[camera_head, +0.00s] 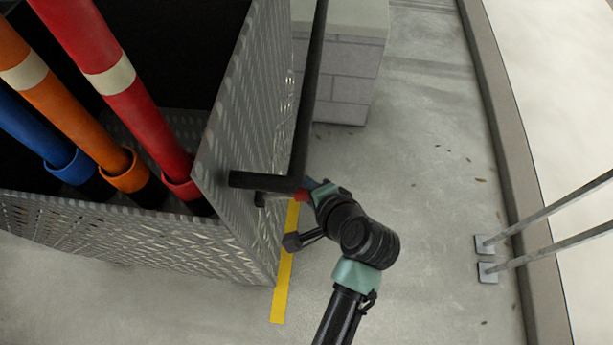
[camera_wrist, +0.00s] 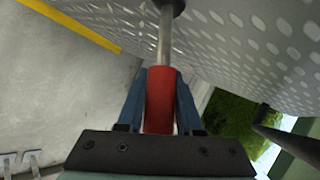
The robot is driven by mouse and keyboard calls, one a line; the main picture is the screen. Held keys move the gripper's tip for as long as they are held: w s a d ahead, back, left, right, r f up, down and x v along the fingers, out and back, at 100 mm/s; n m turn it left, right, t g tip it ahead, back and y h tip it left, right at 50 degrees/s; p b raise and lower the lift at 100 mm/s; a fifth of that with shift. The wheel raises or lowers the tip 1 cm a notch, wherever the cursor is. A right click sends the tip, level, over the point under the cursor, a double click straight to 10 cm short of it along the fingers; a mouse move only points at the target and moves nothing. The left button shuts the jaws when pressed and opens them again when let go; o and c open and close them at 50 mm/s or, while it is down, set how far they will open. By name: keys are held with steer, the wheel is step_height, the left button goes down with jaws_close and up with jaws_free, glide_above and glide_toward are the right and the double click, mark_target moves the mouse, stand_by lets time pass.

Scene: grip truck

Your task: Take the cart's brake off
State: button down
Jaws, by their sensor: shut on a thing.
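The cart (camera_head: 228,165) is a diamond-plate metal box at the left of the head view. Its brake lever is a steel rod with a red grip (camera_wrist: 160,105), running up to a dark pivot (camera_wrist: 170,5) on the cart's patterned side in the wrist view. My gripper (camera_wrist: 160,88) is shut on the red grip, with one blue finger on each side. In the head view my gripper (camera_head: 306,190) is beside the cart's side, just below its black push bar (camera_head: 308,90). Only a little of the red grip shows there; most of the lever is hidden.
Red (camera_head: 125,85), orange (camera_head: 70,105) and blue (camera_head: 32,130) tubes stand in the cart. A yellow floor line (camera_head: 283,285) runs beside it. A grey block (camera_head: 345,75) stands behind. Open concrete floor lies to the right, up to a curb (camera_head: 515,180) and slanted metal posts (camera_head: 550,213).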

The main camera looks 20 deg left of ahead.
steer(key=shift+a+r+h+p, duration=0.1)
steer(key=shift+r+h+p, duration=0.3)
steer(key=shift+p, duration=0.25)
steer(key=c, duration=0.6)
jaws_free()
steer(key=p+v, duration=0.1)
steer(key=v, duration=1.2)
steer(key=shift+s, duration=0.1)
steer(key=shift+a, duration=0.1)
